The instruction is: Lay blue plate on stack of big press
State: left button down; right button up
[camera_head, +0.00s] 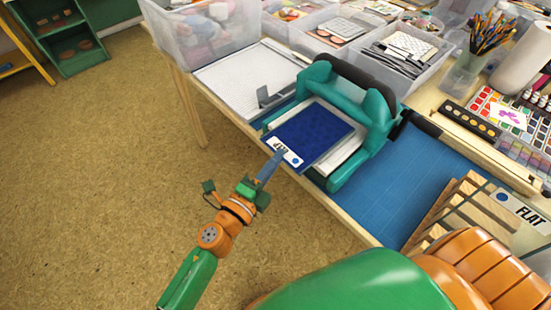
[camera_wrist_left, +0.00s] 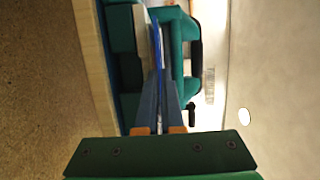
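The blue plate (camera_head: 312,132) is a flat dark-blue square with a white label tab at its near-left edge. My left gripper (camera_head: 273,164) is shut on that tab edge. In the left wrist view the plate (camera_wrist_left: 157,45) is edge-on between the two fingers (camera_wrist_left: 159,105). The big press (camera_head: 376,110) is teal with a dark roller bar. The plate is over the press's white stack (camera_head: 349,147), which shows past its right edge. I cannot tell whether plate and stack touch. My right gripper is out of view.
A flat grey-white tray (camera_head: 235,80) is left of the press. Clear bins (camera_head: 205,30) stand along the back. A blue mat (camera_head: 390,185) is bare right of the press. A wooden rack (camera_head: 450,210) with a "FLAT" sign (camera_head: 523,208) stands at right.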

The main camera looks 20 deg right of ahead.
pick_arm(q)
jog(key=c, duration=1)
grip_release()
jog(key=shift+s+a+p, duration=0.15)
jog(key=shift+s+a, duration=0.15)
jog(key=shift+a, duration=0.5)
jog(key=shift+s+a+p, duration=0.15)
jog(key=shift+s+a, duration=0.1)
jog(key=shift+a, duration=0.5)
jog(key=shift+s+a+p, duration=0.15)
jog(key=shift+s+a, duration=0.15)
jog(key=shift+a, duration=0.5)
